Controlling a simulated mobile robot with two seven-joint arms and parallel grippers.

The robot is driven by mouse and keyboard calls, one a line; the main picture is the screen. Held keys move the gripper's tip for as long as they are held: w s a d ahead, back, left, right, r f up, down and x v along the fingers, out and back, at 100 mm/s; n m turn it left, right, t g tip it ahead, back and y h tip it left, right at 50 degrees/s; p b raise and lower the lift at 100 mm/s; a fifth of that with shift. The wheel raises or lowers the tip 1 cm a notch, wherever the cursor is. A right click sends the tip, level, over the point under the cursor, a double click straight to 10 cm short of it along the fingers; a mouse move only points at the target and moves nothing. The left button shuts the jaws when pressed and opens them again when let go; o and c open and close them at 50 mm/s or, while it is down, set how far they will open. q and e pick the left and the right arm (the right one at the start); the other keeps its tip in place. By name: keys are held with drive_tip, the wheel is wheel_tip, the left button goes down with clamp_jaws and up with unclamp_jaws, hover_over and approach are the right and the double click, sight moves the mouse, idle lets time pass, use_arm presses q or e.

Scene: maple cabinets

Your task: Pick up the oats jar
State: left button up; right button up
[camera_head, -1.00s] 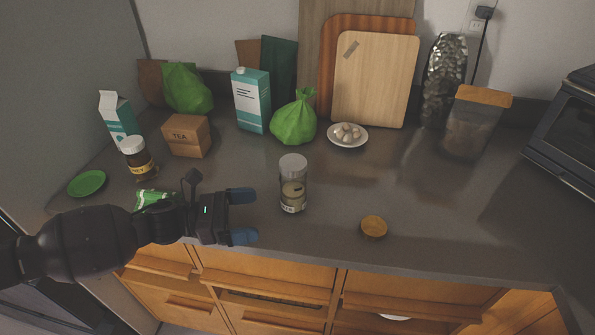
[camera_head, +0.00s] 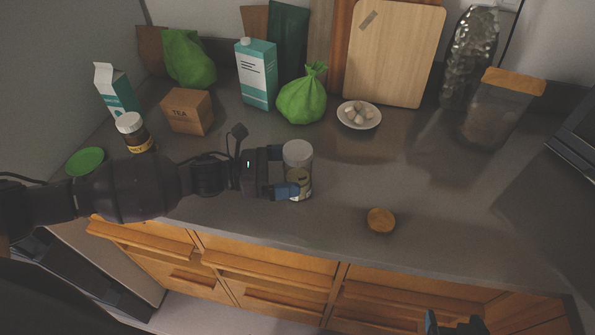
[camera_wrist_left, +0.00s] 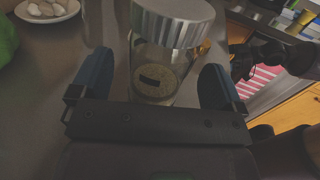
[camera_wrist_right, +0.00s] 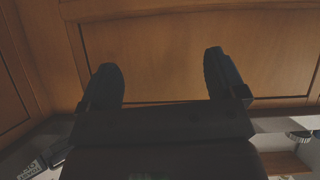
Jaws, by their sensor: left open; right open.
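A glass jar with a grey lid (camera_head: 298,152) and pale contents stands upright on the counter; I take it for the oats jar, though its label is not readable. My left gripper (camera_head: 285,172) is open, its blue fingers reaching to either side of the jar. In the left wrist view the jar (camera_wrist_left: 172,20) stands between the two spread fingers (camera_wrist_left: 156,75), with gaps visible beside it. My right gripper (camera_wrist_right: 163,72) is open and empty, in front of wooden cabinet fronts; part of it shows at the bottom of the head view (camera_head: 455,322).
A round wooden lid (camera_head: 381,220) lies right of the jar. Behind are a green bag (camera_head: 302,100), a plate of pale pieces (camera_head: 372,124), a carton (camera_head: 256,75) and a tea box (camera_head: 187,111). A wooden-lidded container (camera_head: 497,110) stands right.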

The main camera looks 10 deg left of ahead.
use_arm(q)
drive_tip(key=shift+x, duration=0.85)
drive_tip(key=shift+f, duration=0.1)
drive_tip(key=c, duration=1)
drive_tip(key=shift+c, duration=0.6)
drive_tip(key=shift+w, duration=0.1)
